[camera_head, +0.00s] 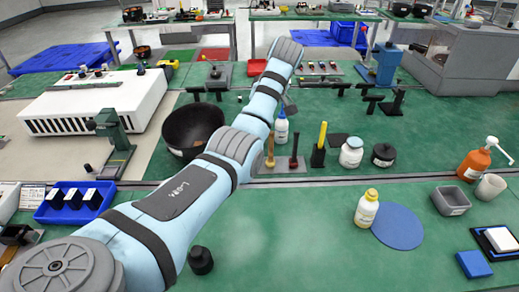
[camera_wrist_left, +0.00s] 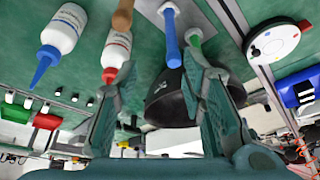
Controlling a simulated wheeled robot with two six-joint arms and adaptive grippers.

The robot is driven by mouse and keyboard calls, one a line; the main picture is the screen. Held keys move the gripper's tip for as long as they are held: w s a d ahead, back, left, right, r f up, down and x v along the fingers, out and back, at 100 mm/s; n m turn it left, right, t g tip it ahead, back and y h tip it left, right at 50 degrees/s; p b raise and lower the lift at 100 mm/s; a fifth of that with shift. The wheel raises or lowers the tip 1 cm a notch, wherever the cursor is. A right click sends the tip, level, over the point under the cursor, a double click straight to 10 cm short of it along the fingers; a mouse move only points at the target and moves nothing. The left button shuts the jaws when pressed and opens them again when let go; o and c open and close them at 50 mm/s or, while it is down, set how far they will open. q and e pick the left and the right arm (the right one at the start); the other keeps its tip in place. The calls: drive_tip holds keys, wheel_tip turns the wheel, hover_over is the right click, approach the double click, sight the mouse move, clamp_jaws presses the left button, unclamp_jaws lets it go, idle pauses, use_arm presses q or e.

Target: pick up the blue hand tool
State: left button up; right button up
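The blue hand tool shows in the left wrist view as an upright blue handle (camera_wrist_left: 172,38) on a pale round foot. A green handle (camera_wrist_left: 194,38) stands close beside it on the right, and a wooden handle (camera_wrist_left: 122,14) on the left. My left gripper (camera_wrist_left: 161,60) is open, its two fingers spread apart. The blue handle's end shows between the fingertips in the picture; I see no grip on it, and the remaining distance is unclear. In the head view my left arm covers the blue tool and most of the gripper. My right gripper is not in view.
Wooden-handled tools (camera_head: 270,151) and a yellow-handled tool (camera_head: 322,136) stand near a white bottle (camera_head: 281,131). A large black bowl (camera_head: 190,128) is left of my arm. A white jar (camera_head: 351,153) and black jar (camera_head: 383,155) stand to the right. The front mat's middle is mostly clear.

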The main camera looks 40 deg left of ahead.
use_arm(q)
drive_tip(key=x, duration=0.4)
drive_tip(key=s+b+x, duration=0.1)
drive_tip(key=x, duration=0.3)
drive_tip(key=b+x, duration=0.1)
drive_tip(key=x, duration=0.3)
drive_tip(key=shift+s+d+f, duration=0.1)
drive_tip(key=shift+s, duration=0.05)
drive_tip(key=shift+f, duration=0.35)
drive_tip(key=shift+s+a+r, duration=0.1)
drive_tip(key=shift+s+a, duration=0.1)
drive_tip(key=shift+a, duration=0.05)
drive_tip(key=shift+c, duration=0.9)
clamp_jaws()
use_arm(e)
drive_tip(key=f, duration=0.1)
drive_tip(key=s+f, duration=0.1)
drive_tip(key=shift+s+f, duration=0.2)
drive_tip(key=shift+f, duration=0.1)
